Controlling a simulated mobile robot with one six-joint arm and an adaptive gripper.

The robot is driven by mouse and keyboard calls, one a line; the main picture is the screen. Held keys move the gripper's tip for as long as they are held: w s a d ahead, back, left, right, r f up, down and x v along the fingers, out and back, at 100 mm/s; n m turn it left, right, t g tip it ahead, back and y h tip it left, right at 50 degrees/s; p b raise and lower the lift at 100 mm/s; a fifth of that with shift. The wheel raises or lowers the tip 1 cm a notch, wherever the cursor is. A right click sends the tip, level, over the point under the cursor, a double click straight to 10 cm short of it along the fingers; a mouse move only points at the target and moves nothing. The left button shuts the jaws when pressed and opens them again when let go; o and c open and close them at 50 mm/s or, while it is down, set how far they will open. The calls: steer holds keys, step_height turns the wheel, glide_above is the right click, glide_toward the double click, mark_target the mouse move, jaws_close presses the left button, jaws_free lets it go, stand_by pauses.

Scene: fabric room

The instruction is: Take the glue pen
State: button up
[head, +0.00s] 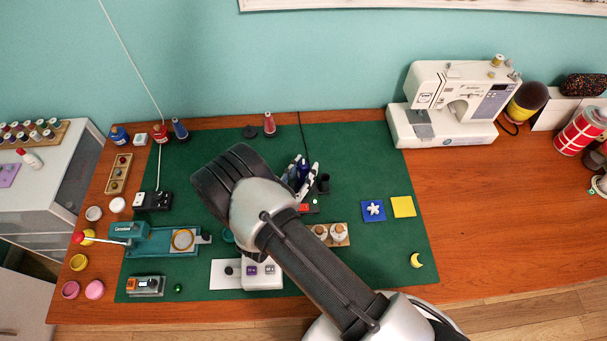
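I cannot pick out the glue pen with certainty. A small white bottle with a red tip (30,159) lies on the white cabinet at the far left. A cluster of slim upright dark, white and blue items (303,173) stands on the green mat (350,160), just right of my arm's upper joint; they are too small to name. My arm reaches from the bottom right up over the middle of the mat and hides part of it. I cannot make out my gripper in the head view.
A sewing machine (455,105) stands at the back right. A teal press (160,240) with a red-knobbed lever is at the left. A white device (262,273) lies under my arm. Blue (373,217) and yellow (403,207) squares lie right. The brown table (490,225) is clear at right.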

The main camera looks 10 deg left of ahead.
steer(key=c, duration=0.6)
